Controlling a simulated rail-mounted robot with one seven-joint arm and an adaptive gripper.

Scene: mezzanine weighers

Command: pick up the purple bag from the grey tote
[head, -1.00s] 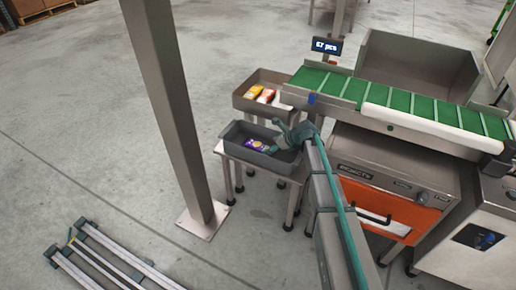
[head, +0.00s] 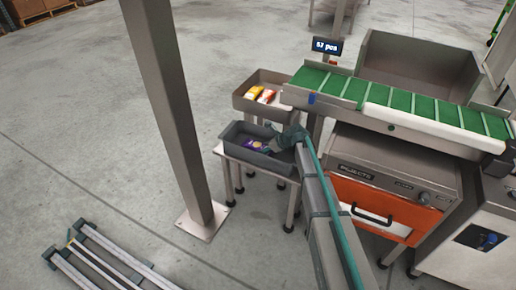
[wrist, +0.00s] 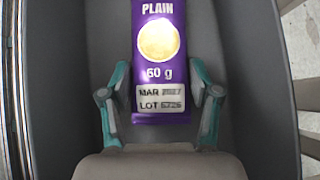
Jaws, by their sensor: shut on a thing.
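The purple bag (head: 254,145) lies in the grey tote (head: 246,158), on a small metal stand left of the conveyor. In the wrist view the bag (wrist: 161,72) shows the words "PLAIN" and "60 g" and a round yellow picture; its top end runs out of frame. My gripper (wrist: 160,78) has one teal finger against each side of the bag's lower part and is shut on it. The tote's grey walls (wrist: 262,100) surround both in the wrist view. In the head view my gripper (head: 270,147) is down inside the tote, partly covering its right end.
The green conveyor (head: 400,100) and an orange-fronted machine (head: 375,208) are close on the right. A steel post (head: 170,110) rises on the left. Open floor lies in front.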

